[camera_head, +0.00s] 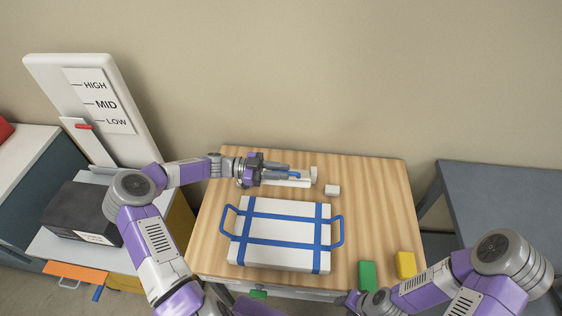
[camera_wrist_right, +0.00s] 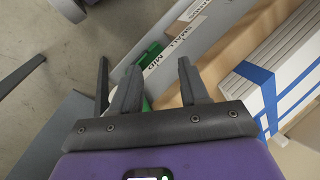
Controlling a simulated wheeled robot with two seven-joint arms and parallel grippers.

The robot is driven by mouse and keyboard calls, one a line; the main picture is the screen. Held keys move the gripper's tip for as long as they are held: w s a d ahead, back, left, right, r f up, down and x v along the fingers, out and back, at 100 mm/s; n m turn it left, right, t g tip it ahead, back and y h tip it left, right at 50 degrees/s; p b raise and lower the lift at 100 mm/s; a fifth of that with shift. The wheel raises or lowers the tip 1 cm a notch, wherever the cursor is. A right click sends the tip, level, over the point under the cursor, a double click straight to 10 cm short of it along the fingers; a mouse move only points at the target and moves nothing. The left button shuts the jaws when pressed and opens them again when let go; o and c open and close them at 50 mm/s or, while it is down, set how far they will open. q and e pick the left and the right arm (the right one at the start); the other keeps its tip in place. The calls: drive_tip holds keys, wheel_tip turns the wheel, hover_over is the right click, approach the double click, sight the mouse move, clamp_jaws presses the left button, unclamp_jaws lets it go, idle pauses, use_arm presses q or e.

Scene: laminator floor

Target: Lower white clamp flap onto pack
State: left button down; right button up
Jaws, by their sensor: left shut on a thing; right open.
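The pack (camera_head: 262,255) is a white slab bound with blue straps, with a blue handle at each end, flat on the wooden table. Behind it lies a narrow white flap (camera_head: 292,184) with a blue grip (camera_head: 294,175). My left gripper (camera_head: 282,173) is shut at this blue grip; its fingers partly hide the flap. The flap looks low, behind the pack and apart from it. My right gripper (camera_wrist_right: 158,85) is open and empty by the table's front edge; the layered side of the pack (camera_wrist_right: 285,65) shows to its right. In the head view its fingers are hardly visible.
A small white block (camera_head: 332,190) and a white post (camera_head: 313,173) stand right of the flap. A green block (camera_head: 368,275) and a yellow block (camera_head: 405,264) lie front right. A HIGH/MID/LOW board (camera_head: 98,100) stands left.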

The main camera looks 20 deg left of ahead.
use_arm(q)
drive_tip(key=shift+s+d+f+b, duration=0.2)
drive_tip(key=shift+s+f+b, duration=0.15)
drive_tip(key=shift+s+f, duration=0.35)
drive_tip(key=shift+s+d+f+b, duration=0.15)
drive_tip(key=shift+s+f+b, duration=0.2)
drive_tip(key=shift+s+f, duration=0.3)
drive_tip(key=c, duration=1.1)
unclamp_jaws()
drive_tip(key=b+v, duration=0.1)
drive_tip(key=v, duration=0.6)
drive_tip(key=shift+s+a+r, duration=0.1)
drive_tip(key=shift+s+a, duration=0.05)
drive_tip(key=shift+a, duration=0.15)
